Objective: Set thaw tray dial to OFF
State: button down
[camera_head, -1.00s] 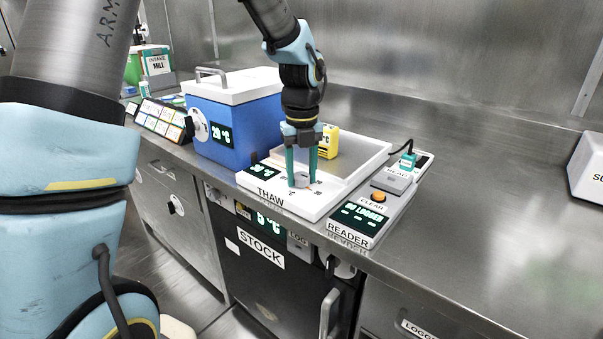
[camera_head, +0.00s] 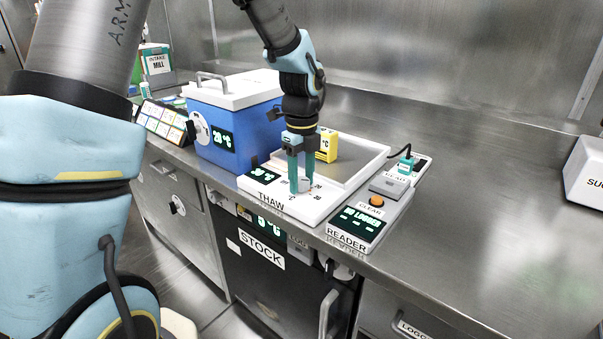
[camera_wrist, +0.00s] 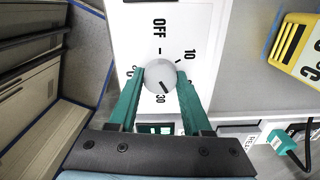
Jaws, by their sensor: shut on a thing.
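The thaw tray (camera_head: 345,180) is a white shallow tray unit on the steel counter, with a THAW label on its front. Its small green display (camera_head: 263,175) seems to read 30 °C. The thaw tray dial (camera_wrist: 160,75) is a round grey knob in the wrist view. OFF is printed above it, 10 at upper right and 30 below. A dark mark on the knob points down and slightly right, towards the 30 side. My gripper (camera_head: 301,188) points down, its teal fingers shut on the dial from both sides. In the wrist view the fingertips (camera_wrist: 160,82) flank the knob.
A yellow block with a °C display (camera_head: 327,145) stands in the tray. A blue box with a white lid (camera_head: 235,120) is to the left. The reader (camera_head: 370,215), with an orange button, is just right.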

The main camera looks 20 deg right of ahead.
jog(key=n+p, duration=0.1)
jog(key=n, duration=0.2)
jog(key=shift+r+n, duration=0.1)
jog(key=shift+n, duration=0.3)
jog(key=n+p, duration=0.1)
jog(key=n, duration=0.2)
jog(key=shift+n, duration=0.3)
jog(key=n, duration=0.3)
jog(key=shift+n+p, duration=0.3)
jog(key=n, duration=0.4)
jog(key=shift+d+n+p, duration=0.1)
jog(key=shift+n+p, duration=0.2)
jog(key=n, duration=0.3)
jog(key=shift+w+n, duration=0.1)
jog(key=shift+n, duration=0.2)
jog(key=n+p, duration=0.1)
jog(key=n, duration=0.2)
jog(key=shift+n, duration=0.3)
jog(key=n+p, duration=0.1)
jog(key=n, duration=0.3)
jog(key=shift+n+p, duration=0.7)
jog(key=shift+n, duration=1)
